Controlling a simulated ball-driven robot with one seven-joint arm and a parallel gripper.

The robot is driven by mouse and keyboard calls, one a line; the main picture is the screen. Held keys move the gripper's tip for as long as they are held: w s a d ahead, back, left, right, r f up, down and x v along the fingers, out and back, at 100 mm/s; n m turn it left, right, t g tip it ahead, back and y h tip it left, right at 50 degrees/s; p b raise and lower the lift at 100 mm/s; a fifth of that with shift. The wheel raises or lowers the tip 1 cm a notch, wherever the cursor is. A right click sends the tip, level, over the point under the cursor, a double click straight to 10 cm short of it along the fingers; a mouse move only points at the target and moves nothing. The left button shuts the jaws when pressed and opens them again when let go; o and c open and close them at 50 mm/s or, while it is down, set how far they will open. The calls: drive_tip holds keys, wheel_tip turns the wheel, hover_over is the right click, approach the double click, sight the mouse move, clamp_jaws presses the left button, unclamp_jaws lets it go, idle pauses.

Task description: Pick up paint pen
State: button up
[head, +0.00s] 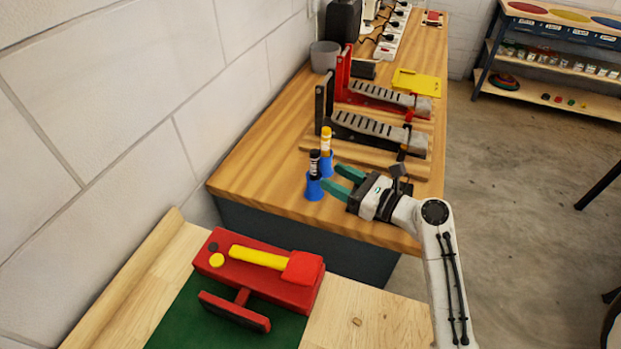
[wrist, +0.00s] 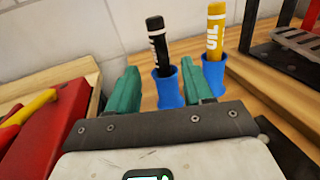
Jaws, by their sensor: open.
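Two paint pens stand upright in blue holders near the front left edge of the wooden bench. The black paint pen (head: 315,163) also shows in the wrist view (wrist: 158,45), with its blue holder (wrist: 167,88). The yellow paint pen (head: 326,141) stands just behind it, and to its right in the wrist view (wrist: 215,30), in another blue holder (wrist: 215,74). My gripper (head: 339,179) has green fingers, open and empty, pointing at the holders from the right. In the wrist view, the black pen's holder lies beyond and between the fingertips, apart from them.
A yellow item (head: 417,83) and a grey cup (head: 325,56) are farther back. A red block with a yellow-handled tool (head: 258,257) lies on a nearer table. The left wall is close.

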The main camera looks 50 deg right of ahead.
sight(318, 169)
drive_tip(key=shift+w+a+b, duration=0.15)
drive_tip(key=shift+w+b, duration=0.45)
drive_tip(key=shift+w, duration=1.15)
drive_tip(key=shift+w+a+b, duration=0.1)
drive_tip(key=shift+w+b, duration=0.45)
drive_tip(key=shift+w, duration=1.15)
drive_tip(key=c, duration=0.7)
